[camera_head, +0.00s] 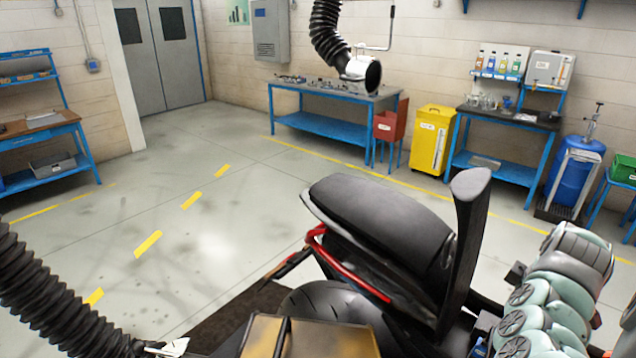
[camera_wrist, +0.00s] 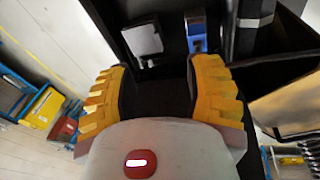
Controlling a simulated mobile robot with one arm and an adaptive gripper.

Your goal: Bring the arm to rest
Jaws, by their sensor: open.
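My gripper (camera_wrist: 160,75) shows in the wrist view with its two yellow ribbed fingers spread apart. Nothing is held between them. Beyond the fingertips is a black tray or box (camera_wrist: 163,100) with dark walls; a white object (camera_wrist: 142,40) and a blue object (camera_wrist: 197,32) are in it. I cannot tell how far the fingers are from it. In the head view my arm (camera_head: 548,305) is folded at the lower right, with its pale green joints showing. The gripper itself cannot be made out there.
A motorcycle with a dark seat (camera_head: 380,218) and red frame rail (camera_head: 350,272) stands close in front. A blue workbench (camera_head: 330,118), yellow bin (camera_head: 432,140) and blue drum (camera_head: 574,180) line the back wall. The left floor is mostly clear.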

